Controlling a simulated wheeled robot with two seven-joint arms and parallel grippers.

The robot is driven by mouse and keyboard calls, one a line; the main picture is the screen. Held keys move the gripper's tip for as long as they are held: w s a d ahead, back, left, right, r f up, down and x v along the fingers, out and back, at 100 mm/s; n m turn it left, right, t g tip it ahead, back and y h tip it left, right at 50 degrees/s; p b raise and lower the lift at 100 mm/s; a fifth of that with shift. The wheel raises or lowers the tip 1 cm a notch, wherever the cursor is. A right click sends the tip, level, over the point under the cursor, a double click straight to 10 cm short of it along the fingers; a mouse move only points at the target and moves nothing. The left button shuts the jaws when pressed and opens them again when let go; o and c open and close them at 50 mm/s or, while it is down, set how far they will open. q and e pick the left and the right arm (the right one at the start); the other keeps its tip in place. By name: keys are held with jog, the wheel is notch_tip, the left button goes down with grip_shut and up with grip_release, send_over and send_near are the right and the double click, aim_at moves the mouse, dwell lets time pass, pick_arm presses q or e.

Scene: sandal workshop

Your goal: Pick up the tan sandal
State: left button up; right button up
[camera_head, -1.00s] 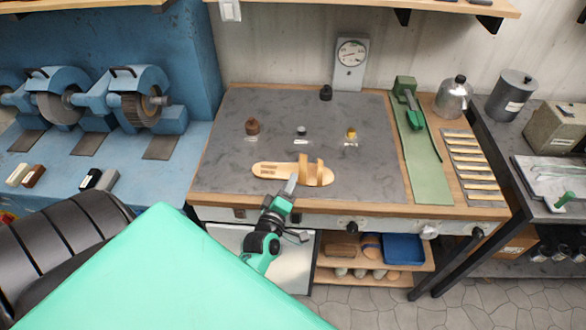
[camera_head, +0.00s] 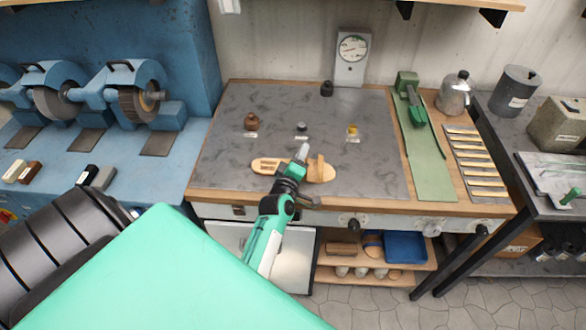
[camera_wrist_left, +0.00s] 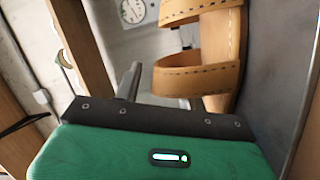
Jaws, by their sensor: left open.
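The tan sandal (camera_head: 268,165) lies on the grey work mat of the bench in the head view, its straps toward the right end. In the left wrist view the sandal's stitched straps (camera_wrist_left: 200,78) show close up, just beyond my gripper. My left gripper (camera_head: 302,152) is open and reaches over the middle of the sandal, hiding part of it and of the straps. In the left wrist view one grey finger (camera_wrist_left: 130,82) shows left of the near strap. I cannot tell whether it touches the sandal. My right gripper is not in view.
A brown pot (camera_head: 251,122), a small dark jar (camera_head: 301,127) and a yellow one (camera_head: 352,131) stand behind the sandal. A dial gauge (camera_head: 351,55) stands at the back. A green tool (camera_head: 413,105) lies on the green strip. The mat's front right is clear.

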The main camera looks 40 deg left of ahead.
pick_arm(q)
grip_shut()
jog(key=shift+r, duration=0.15)
dwell(0.4)
